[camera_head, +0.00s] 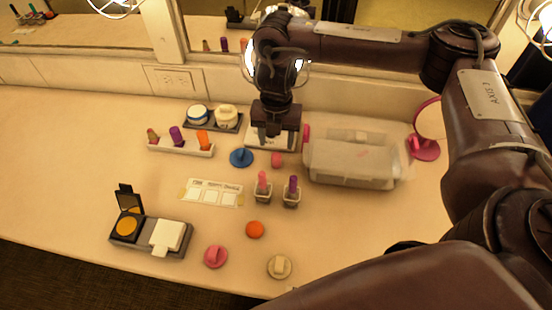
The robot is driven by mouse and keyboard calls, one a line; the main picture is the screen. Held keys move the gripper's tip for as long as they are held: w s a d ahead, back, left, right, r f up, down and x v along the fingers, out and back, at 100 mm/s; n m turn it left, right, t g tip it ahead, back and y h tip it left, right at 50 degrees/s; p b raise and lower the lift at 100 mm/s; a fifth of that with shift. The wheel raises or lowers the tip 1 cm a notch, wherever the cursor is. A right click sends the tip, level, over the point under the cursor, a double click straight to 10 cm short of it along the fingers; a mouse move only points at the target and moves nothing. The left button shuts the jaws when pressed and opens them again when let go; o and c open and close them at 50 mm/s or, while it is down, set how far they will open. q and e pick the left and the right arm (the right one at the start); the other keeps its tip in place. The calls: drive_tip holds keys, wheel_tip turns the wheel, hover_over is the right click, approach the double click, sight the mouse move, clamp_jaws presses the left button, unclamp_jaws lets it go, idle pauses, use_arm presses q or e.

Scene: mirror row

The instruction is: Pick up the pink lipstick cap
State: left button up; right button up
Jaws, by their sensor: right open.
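A small pink cap (277,159) stands on the counter, just in front of the white tray. A larger pink round piece with a raised grip (215,256) lies near the front edge; I cannot tell for sure which is the lipstick cap. An uncapped pink lipstick (263,182) stands in a small clear holder. My right gripper (270,138) points down, open, above and behind the small pink cap and apart from it. Nothing shows between its fingers. My left gripper is not in view.
A clear plastic box (352,160) stands right of the gripper, and a pink round mirror (425,149) beyond it. A blue lid (241,157) lies left of the cap. A lipstick rack (181,145) and compact (128,225) stand left.

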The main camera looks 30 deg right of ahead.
sight(277, 156)
wheel_tip(277, 156, down, 7)
drive_tip(key=shift+r+b, duration=0.1)
drive_tip(key=shift+b, duration=1)
drive_tip(key=shift+f, duration=0.4)
drive_tip(key=shift+r, duration=0.1)
drive_tip(key=c, duration=1)
